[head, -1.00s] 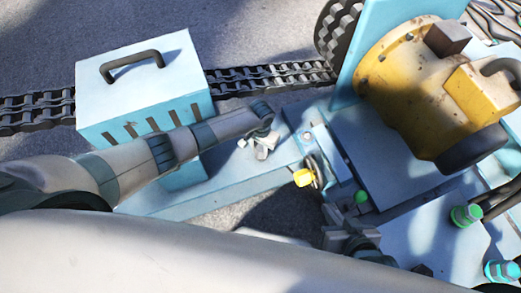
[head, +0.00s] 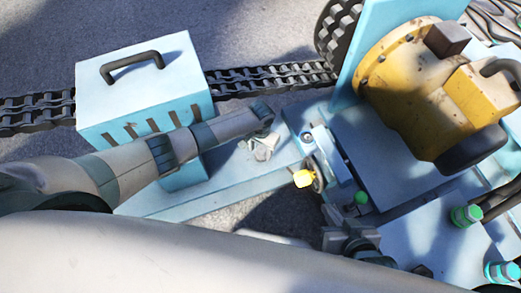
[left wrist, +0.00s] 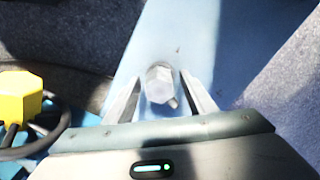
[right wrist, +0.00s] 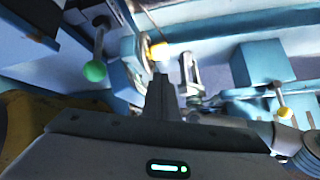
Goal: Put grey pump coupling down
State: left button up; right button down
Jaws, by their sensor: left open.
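The grey pump coupling (left wrist: 160,82), a hexagonal piece with a small stub, is on the pale blue beam in the left wrist view. My left gripper (left wrist: 161,98) is open, with one finger on each side of the coupling and gaps between. In the head view my left gripper (head: 261,150) is over the blue beam (head: 225,185), and the coupling is hard to tell from the fingers. My right gripper (head: 347,238) is low in the head view, near the blue machine frame. In the right wrist view its fingers (right wrist: 160,90) are together, with nothing visible between them.
A yellow knob (head: 303,179) on a dark cable loop is right of my left gripper. A blue box (head: 145,85) with a black handle stands at left. A large yellow pump (head: 430,90) fills the right. Green-capped fittings (head: 466,215) are at lower right. A chain (head: 270,77) runs behind.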

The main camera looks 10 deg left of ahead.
aim_at(261, 150)
pick_arm(q)
notch_tip(261, 150, up, 12)
jog(key=p, duration=0.3)
pick_arm(e)
jog(key=s+d+g, duration=0.1)
jog(key=d+f+g+h, duration=0.1)
jog(key=d, duration=0.1)
jog(key=s+d, duration=0.1)
jog(key=shift+s+d+f+g+h, duration=0.25)
jog(key=shift+s+g+h, duration=0.05)
jog(key=shift+g+h, duration=0.1)
pick_arm(q)
jog(key=s+d+t+h, duration=0.2)
jog(key=s+d+h, duration=0.35)
jog(key=s, duration=0.85)
jog(key=s+a+r+t+y, duration=0.1)
jog(key=s+a+r+y, duration=0.1)
jog(key=s+a, duration=0.3)
jog(key=s+a+r+n+t+y, duration=0.1)
jog(key=s+a+r+t, duration=0.1)
jog(key=s+a+r, duration=0.3)
jog(key=shift+s+a+y, duration=0.35)
jog(key=shift+s+a, duration=0.25)
jog(key=shift+s, duration=0.65)
pick_arm(e)
jog(key=shift+d, duration=0.1)
